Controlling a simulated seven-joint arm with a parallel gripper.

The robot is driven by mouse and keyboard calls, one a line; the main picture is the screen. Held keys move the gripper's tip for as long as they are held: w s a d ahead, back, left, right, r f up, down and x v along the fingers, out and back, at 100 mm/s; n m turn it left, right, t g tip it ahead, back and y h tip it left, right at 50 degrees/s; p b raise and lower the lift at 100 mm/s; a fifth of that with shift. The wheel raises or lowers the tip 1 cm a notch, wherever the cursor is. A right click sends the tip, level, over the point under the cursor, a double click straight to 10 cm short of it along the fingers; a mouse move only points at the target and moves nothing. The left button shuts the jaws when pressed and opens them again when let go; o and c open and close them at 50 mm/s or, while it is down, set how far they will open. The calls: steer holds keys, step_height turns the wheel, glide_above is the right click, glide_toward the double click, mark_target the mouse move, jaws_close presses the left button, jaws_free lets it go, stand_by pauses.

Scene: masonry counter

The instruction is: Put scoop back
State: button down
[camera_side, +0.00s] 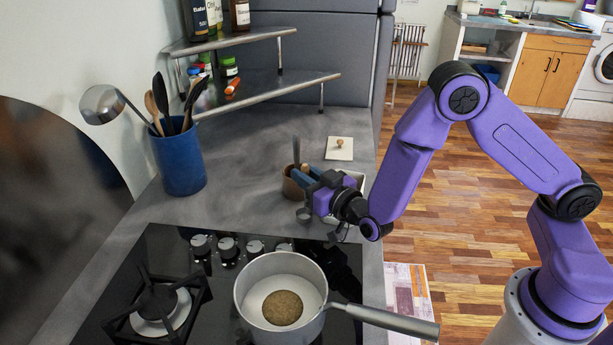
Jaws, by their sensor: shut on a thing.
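My gripper (298,178) is at the middle of the counter, shut on the scoop. The scoop's thin grey handle (297,151) stands upright above the fingers. Its lower end is hidden. A small brown round holder (291,191) is right at the fingertips, partly covered by them. I cannot tell whether the scoop is inside this holder or just in front of or above it. A white square lid with a wooden knob (340,153) lies on the counter behind my gripper. A pale open container (357,178) stands to the right, partly hidden by my gripper.
A saucepan (246,292) with a brown disc of contents (282,307) sits on the black hob in front, its handle pointing right. A blue utensil crock (180,167) with a ladle stands at left, below the shelves (270,91). The counter between the crock and my gripper is clear.

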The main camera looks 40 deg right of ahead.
steer(key=shift+f, duration=0.25)
steer(key=c, duration=1)
jaws_free()
steer(key=shift+r, duration=0.1)
steer(key=shift+s, duration=0.2)
steer(key=s, duration=1.1)
steer(key=shift+s+d+r, duration=0.15)
steer(key=shift+s, duration=0.2)
